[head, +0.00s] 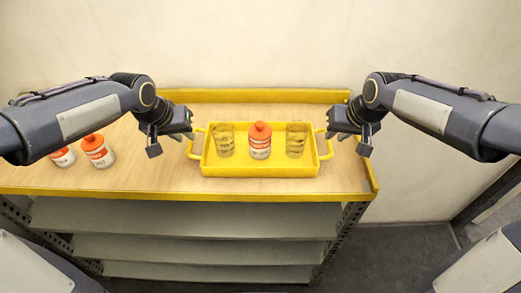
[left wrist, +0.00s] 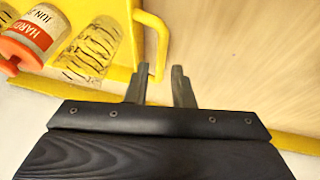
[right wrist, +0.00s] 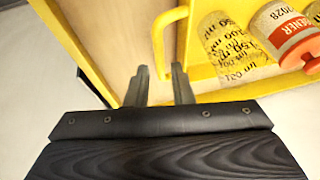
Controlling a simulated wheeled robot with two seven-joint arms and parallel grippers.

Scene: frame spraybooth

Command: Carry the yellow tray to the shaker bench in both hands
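The yellow tray (head: 258,171) sits on the wooden top of a shelf unit, with a loop handle at each end. It holds two clear graduated beakers (head: 224,141) (head: 296,140) and, between them, a white bottle with an orange cap (head: 260,141). My left gripper (head: 190,131) is open at the left handle (left wrist: 162,42); its fingers (left wrist: 162,82) are spread, with part of the handle showing between them. My right gripper (head: 337,132) is open at the right handle (right wrist: 157,40); its fingers (right wrist: 160,82) likewise straddle the handle in view. I cannot tell whether any finger touches.
Two more orange-capped bottles (head: 98,151) (head: 63,156) stand on the wooden top (head: 150,176) at the left. Grey shelves (head: 180,217) lie below. Bare floor (head: 400,255) is at the right.

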